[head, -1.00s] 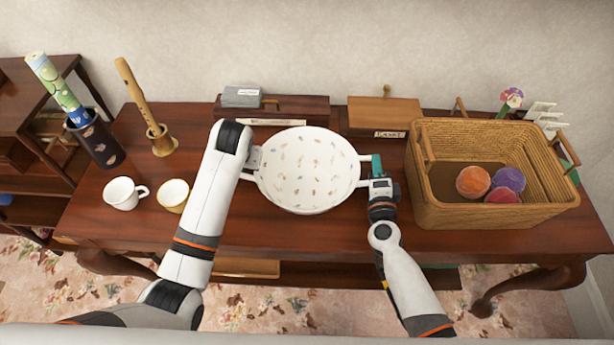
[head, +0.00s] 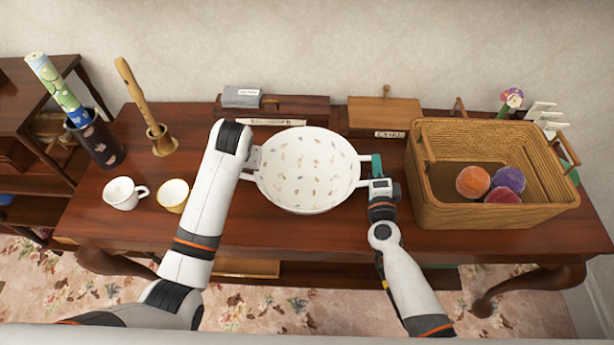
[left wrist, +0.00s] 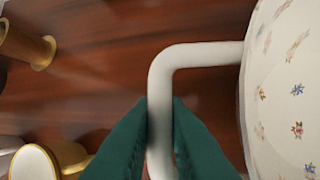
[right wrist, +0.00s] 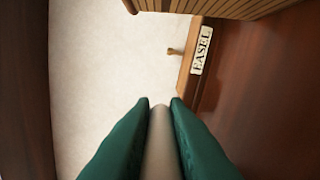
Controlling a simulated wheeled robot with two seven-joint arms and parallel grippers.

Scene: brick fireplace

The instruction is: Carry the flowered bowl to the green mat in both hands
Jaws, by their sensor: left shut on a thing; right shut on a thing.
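The white flowered bowl (head: 305,172) is in the middle of the head view, over the dark wooden table, with a handle on each side. I cannot tell whether it touches the table. My left gripper (left wrist: 160,110), mostly hidden behind its arm in the head view, is shut on the bowl's left handle (left wrist: 190,57). My right gripper (head: 368,168) is shut on the right handle; in the right wrist view its green fingers pinch the pale handle (right wrist: 161,145). I cannot make out a green mat in any view.
A wicker basket (head: 490,218) with several coloured balls stands close to the right of my right gripper. Two cups (head: 122,194) stand left of my left arm. A wooden box (head: 385,112) labelled EASEL and a long case (head: 300,106) lie behind the bowl. Bare table (head: 300,232) shows in front.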

